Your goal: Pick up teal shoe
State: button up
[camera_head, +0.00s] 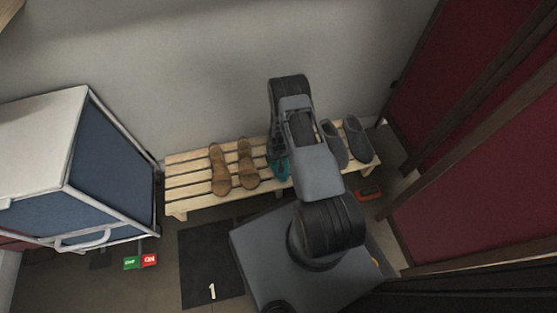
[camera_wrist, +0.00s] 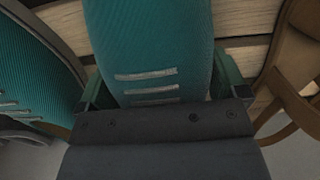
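A teal shoe (camera_wrist: 150,45) with pale lace bars lies between the two fingers of my gripper (camera_wrist: 162,88) in the wrist view. The fingers are spread wide, one on each side of the shoe, and narrow gaps seem to show beside it. A second teal shoe (camera_wrist: 32,75) is at the left of the wrist view, outside the fingers. In the head view a bit of teal shoe (camera_head: 281,172) shows on the slatted wooden rack (camera_head: 190,190); my arm hides the rest and my gripper.
Brown sandals (camera_head: 219,170) stand on the rack left of the teal, and grey slippers (camera_head: 356,140) on its right. A blue and white cabinet (camera_head: 112,165) stands at left, dark red panels (camera_head: 480,130) at right. A black mat (camera_head: 205,265) marked 1 lies before the rack.

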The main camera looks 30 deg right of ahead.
jog(key=c, duration=0.6)
